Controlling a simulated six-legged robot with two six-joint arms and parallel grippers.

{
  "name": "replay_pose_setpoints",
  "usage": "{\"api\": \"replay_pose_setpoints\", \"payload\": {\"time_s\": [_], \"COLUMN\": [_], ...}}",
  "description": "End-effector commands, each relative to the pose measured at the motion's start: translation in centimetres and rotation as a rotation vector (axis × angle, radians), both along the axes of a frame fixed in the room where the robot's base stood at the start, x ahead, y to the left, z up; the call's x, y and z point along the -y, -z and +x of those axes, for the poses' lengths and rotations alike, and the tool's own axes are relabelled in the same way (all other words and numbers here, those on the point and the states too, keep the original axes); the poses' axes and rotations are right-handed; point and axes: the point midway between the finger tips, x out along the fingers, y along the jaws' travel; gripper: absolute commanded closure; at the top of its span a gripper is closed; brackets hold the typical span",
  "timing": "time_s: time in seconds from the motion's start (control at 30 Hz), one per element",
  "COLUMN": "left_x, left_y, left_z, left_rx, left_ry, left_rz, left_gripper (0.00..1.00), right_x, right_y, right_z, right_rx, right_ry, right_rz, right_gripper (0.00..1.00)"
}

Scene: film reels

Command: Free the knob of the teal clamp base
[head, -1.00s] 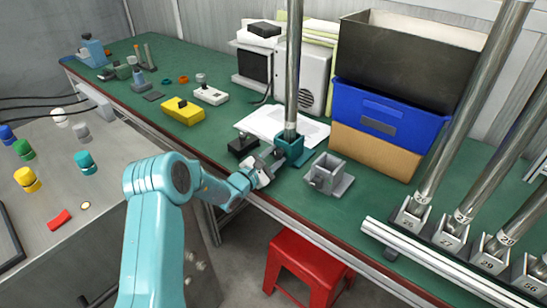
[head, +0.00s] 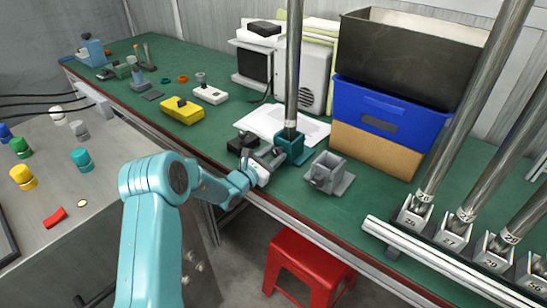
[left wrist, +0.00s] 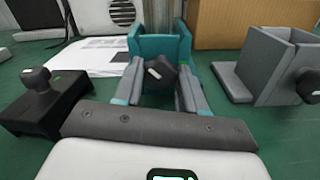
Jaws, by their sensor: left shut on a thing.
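The teal clamp base (head: 294,152) stands near the front edge of the green bench, with a tall metal pole (head: 293,65) upright in it. It also shows in the left wrist view (left wrist: 182,46). Its dark knob (left wrist: 160,73), with a white mark, faces my left gripper (left wrist: 160,87). My left gripper, also in the head view (head: 272,158), is shut on the knob, with one finger on each side. In the head view the knob is mostly hidden by the fingers. My right gripper is not in view.
A grey clamp base (head: 328,174) stands empty close to the right. A black block with a knob (left wrist: 38,95) is close to the left. White paper (head: 268,119) lies behind. A blue bin (head: 385,112) stands behind right. A red stool (head: 310,272) is below the bench edge.

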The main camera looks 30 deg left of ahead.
Motion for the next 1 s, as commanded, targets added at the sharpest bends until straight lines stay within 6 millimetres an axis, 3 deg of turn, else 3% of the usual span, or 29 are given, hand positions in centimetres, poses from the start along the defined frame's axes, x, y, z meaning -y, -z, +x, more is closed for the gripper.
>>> {"api": "replay_pose_setpoints", "payload": {"time_s": [0.6, 1.0], "left_x": [-0.03, -0.04], "left_y": [0.18, 0.22], "left_z": [-0.07, -0.07], "left_rx": [-0.048, -0.066], "left_ry": [-0.001, -0.001], "left_rz": [-0.561, -0.772], "left_gripper": [0.9, 0.9], "right_x": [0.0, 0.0], "right_y": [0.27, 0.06], "right_z": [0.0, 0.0], "right_rx": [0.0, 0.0], "right_ry": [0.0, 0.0], "right_rz": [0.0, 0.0], "right_gripper": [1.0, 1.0]}}
